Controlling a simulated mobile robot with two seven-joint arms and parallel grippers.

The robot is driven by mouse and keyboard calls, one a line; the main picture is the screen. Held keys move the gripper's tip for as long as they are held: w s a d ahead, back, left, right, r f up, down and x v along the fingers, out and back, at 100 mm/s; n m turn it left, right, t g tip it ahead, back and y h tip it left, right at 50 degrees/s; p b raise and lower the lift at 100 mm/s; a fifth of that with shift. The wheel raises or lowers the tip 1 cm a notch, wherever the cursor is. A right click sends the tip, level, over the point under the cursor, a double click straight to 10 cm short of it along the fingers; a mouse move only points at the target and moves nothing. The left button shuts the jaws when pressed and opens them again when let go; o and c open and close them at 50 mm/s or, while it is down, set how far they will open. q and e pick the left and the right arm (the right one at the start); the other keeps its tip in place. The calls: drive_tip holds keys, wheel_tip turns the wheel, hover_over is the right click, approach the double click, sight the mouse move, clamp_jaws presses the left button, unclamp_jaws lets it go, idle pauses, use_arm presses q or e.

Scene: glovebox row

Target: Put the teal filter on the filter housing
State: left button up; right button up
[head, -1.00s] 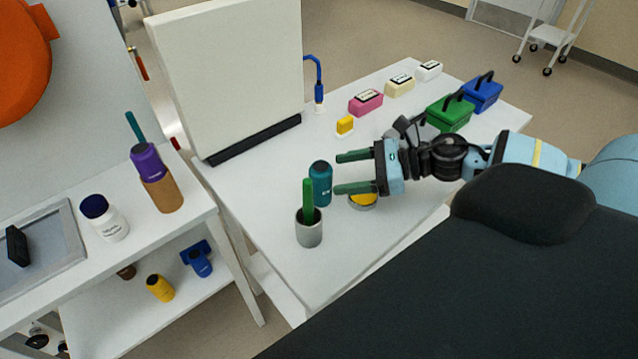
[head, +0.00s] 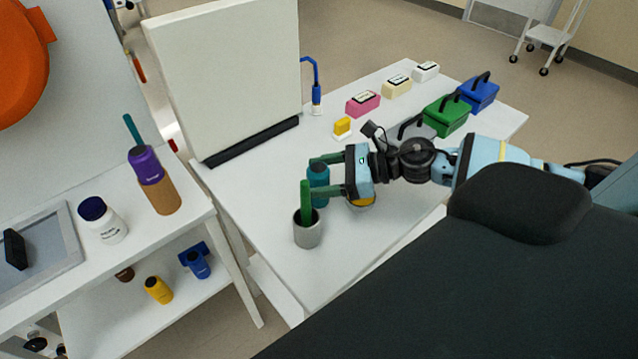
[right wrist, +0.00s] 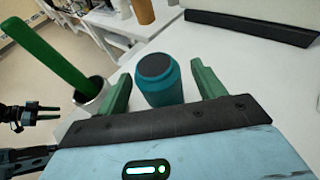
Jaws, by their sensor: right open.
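The teal filter (head: 318,176), a teal cylinder with a dark top, stands upright on the white table. My right gripper (head: 314,175) is open, with its green fingers on either side of the filter. In the right wrist view the filter (right wrist: 158,82) stands between the two fingers, with a gap visible at the right finger; contact at the left finger is unclear. Which thing is the filter housing I cannot tell. A dark gripper with greenish fingers, apparently my left one (right wrist: 40,113), shows small at the left of the right wrist view; its opening is unclear.
A grey cup (head: 307,234) holding a green stick stands close in front of the filter. A yellow-topped piece (head: 361,202) is partly hidden under my right gripper. A white panel (head: 228,75) stands behind. A side bench (head: 185,225) holds a purple-topped brown cylinder (head: 165,198).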

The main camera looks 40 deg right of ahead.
drive_tip(key=shift+w+a, duration=0.15)
drive_tip(key=shift+a, duration=0.1)
drive_tip(key=c, duration=1.3)
drive_tip(key=shift+o, duration=0.2)
drive_tip(key=shift+r, duration=0.1)
wheel_tip(320, 180, up, 18)
drive_tip(key=shift+p, duration=0.45)
drive_tip(key=shift+f, duration=0.2)
wheel_tip(320, 180, down, 17)
drive_tip(key=shift+f+b, duration=0.1)
drive_tip(key=shift+b, duration=0.3)
